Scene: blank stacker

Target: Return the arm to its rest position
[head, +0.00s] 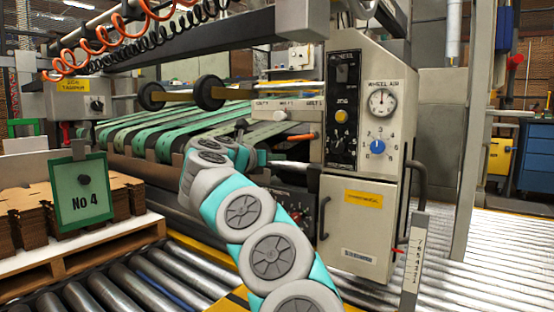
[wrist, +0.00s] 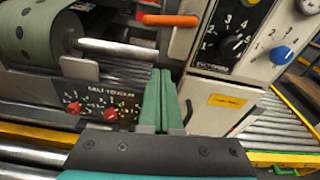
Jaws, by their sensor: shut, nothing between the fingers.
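My gripper (wrist: 159,76) shows in the wrist view with its two green fingers pressed together and nothing between them. It points toward the machine's front, near a lower panel with red knobs (wrist: 110,113) and an orange handle (wrist: 170,20). In the head view my teal and grey arm (head: 249,208) rises from the bottom, bends at the top and reaches in front of the machine. The fingers cannot be made out clearly there. I cannot tell whether the gripper touches anything.
A control box (head: 364,220) with a gauge (head: 382,102) and blue knob (head: 377,147) stands right of the arm. Green belts (head: 135,133) lie behind. A pallet (head: 95,252) of cardboard and a No 4 sign (head: 83,192) are left. Rollers (head: 480,255) run right.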

